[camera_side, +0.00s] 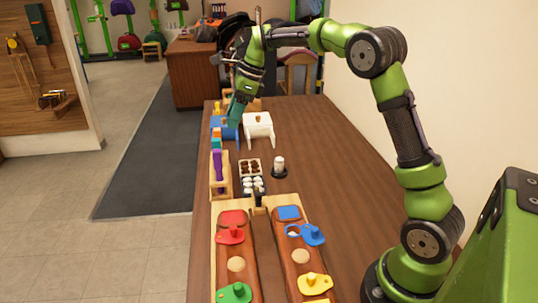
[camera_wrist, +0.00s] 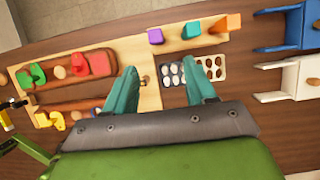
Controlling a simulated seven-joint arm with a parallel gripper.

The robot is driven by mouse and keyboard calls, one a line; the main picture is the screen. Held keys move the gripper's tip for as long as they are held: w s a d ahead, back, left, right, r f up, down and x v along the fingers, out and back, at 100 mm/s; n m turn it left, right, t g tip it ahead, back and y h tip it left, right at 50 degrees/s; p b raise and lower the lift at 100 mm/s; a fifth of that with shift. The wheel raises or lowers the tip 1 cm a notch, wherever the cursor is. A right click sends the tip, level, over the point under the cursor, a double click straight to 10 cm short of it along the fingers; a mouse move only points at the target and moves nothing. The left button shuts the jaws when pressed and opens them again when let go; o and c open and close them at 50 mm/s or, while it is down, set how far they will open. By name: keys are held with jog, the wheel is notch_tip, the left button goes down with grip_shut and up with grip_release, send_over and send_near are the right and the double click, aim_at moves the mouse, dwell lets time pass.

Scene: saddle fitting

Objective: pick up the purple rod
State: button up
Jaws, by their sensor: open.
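The purple rod (camera_side: 217,165) stands upright in a light wooden rack (camera_side: 226,187) along the table's left edge in the side view. In the wrist view its purple end (camera_wrist: 155,36) shows in the rack (camera_wrist: 176,45), beyond my fingertips and slightly left of the middle between them. My gripper (camera_side: 234,112) is beyond the rod in the side view, higher up and apart from it. In the wrist view the teal fingers of my gripper (camera_wrist: 164,76) are spread, with nothing between them.
A board with coloured knobbed pieces (camera_side: 272,203) fills the near table. A blue stand (camera_side: 222,133) and a white stand (camera_side: 258,125) are behind. The table's right side is clear.

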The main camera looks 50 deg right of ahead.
send_over(216, 166)
jog(key=d, duration=0.3)
notch_tip(216, 166, down, 9)
jog(key=shift+s+a+x, duration=0.1)
jog(key=shift+a+x, duration=0.1)
jog(key=shift+x, duration=1.15)
jog(key=shift+s+a+x, duration=0.15)
jog(key=shift+x, duration=1.25)
jog(key=shift+r, duration=0.1)
grip_shut()
